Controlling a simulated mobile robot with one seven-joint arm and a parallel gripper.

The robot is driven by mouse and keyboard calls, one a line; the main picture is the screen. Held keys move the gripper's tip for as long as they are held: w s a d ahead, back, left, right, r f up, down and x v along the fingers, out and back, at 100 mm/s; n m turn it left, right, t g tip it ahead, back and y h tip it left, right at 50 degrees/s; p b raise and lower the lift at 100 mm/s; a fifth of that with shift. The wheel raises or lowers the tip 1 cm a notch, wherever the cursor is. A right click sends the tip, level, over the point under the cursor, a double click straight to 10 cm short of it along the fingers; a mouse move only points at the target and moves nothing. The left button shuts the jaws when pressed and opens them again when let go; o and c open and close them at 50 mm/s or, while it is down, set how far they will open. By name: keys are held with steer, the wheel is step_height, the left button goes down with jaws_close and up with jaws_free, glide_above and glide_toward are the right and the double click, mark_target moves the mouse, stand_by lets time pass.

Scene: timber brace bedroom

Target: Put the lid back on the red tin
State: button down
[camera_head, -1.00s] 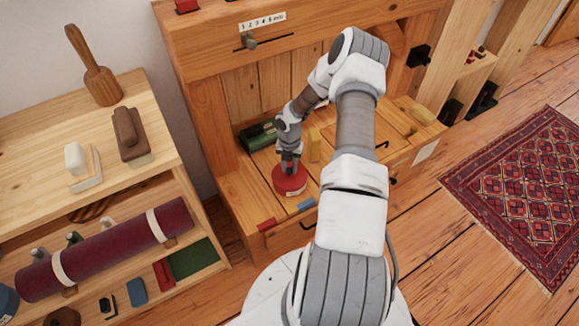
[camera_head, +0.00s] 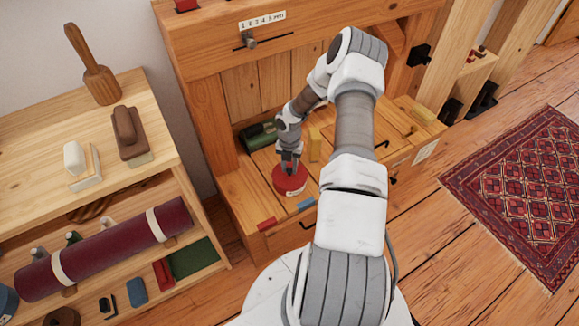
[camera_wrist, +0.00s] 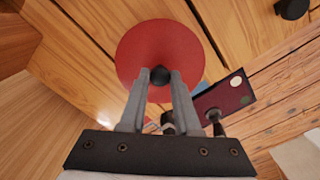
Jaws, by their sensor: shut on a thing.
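The red tin (camera_head: 290,181) stands on the wooden surface of the bench, with a pale label on its front side. In the wrist view a round red lid (camera_wrist: 160,45) with a dark knob at its centre faces the camera. My gripper (camera_wrist: 160,78) is shut on the lid's dark knob, one finger on each side. In the head view my gripper (camera_head: 290,165) is directly above the tin, pointing down. The lid appears to be at the tin's top; whether it is fully seated cannot be told. The tin's body is hidden by the lid in the wrist view.
Red (camera_head: 266,224) and blue (camera_head: 306,203) pieces lie at the bench's front edge. A shelf unit (camera_head: 140,165) with a maroon roll stands at the left.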

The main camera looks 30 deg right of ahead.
steer(key=shift+c, duration=0.3)
jaws_free()
steer(key=shift+r, duration=0.15)
steer(key=shift+r+p, duration=2.5)
steer(key=shift+r, duration=0.9)
jaws_close()
